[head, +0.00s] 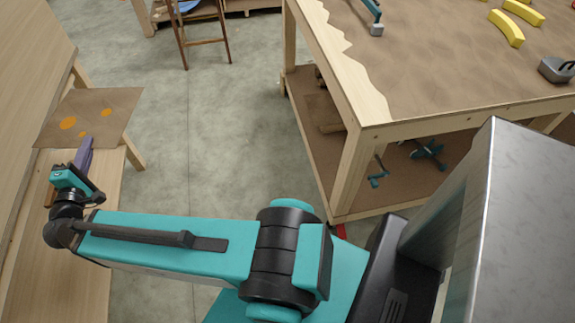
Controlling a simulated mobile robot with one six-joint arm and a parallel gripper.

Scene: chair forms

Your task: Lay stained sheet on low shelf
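The stained sheet (105,108) is flat and brown with orange spots. It lies over the far end of a pale wooden bench (65,265) at the left, and its right side appears to reach past the bench edge. My gripper (82,150) is at the sheet's near edge, above the bench. A purple part or object shows at the gripper's end, and I cannot tell whether the fingers are shut on the sheet. A low shelf (308,118) with a brown surface runs under the large worktable (372,118) at the right.
Teal and dark tools (428,150) and brown items (322,78) are on the low shelf. A table leg (350,175) stands at its corner. Yellow curved pieces (507,27) lie on the worktable. The concrete floor (215,130) between is clear.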

